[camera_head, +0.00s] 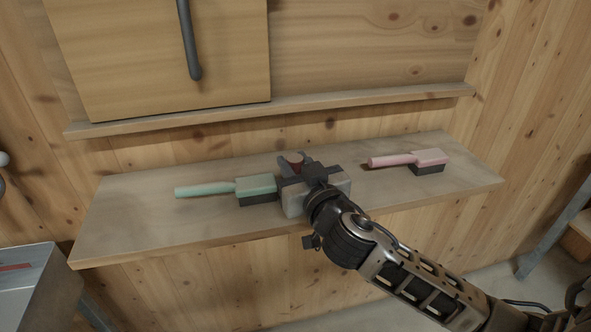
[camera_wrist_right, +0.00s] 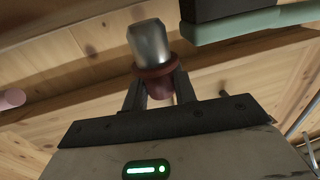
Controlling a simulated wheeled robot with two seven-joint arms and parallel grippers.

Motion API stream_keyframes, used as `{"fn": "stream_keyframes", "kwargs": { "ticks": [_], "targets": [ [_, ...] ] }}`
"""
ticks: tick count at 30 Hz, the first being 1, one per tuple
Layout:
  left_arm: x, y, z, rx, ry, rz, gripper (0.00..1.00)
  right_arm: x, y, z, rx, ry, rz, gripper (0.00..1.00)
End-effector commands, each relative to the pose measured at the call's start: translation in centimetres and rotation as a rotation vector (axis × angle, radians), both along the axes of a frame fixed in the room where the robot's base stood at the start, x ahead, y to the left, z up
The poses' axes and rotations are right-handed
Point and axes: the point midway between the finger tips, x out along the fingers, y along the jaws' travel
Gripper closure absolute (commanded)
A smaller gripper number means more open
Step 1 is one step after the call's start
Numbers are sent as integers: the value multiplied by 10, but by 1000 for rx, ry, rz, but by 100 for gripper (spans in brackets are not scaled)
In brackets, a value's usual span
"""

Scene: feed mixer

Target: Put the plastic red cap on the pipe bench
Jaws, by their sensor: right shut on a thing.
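My right gripper (camera_head: 294,163) is low over the wooden shelf, between the two brushes. I cannot make out a pipe bench for certain. My left gripper is not in view.
The wooden shelf (camera_head: 135,226) runs along the plank wall. A green-handled brush (camera_head: 256,185) lies close left of my right gripper, and a pink-handled brush (camera_head: 428,157) lies to its right. A grey metal box (camera_head: 30,285) is at lower left. A wooden panel (camera_head: 130,55) hangs above.

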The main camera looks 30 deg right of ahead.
Motion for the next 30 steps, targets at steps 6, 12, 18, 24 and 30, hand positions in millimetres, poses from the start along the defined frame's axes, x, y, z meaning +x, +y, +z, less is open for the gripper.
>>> {"fn": "stream_keyframes", "kwargs": {
  "ticks": [6,12,18,24,30],
  "targets": [
    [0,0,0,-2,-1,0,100,0,0,-12,0,-2,-1,100],
    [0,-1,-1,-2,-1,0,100,0,0,-13,0,-2,-1,100],
    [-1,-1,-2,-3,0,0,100,0,0,-15,-1,-1,-1,51],
    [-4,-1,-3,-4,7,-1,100,0,0,-15,-1,-1,-1,51],
    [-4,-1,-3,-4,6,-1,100,-8,1,-14,1,1,0,51]
  ]
}}
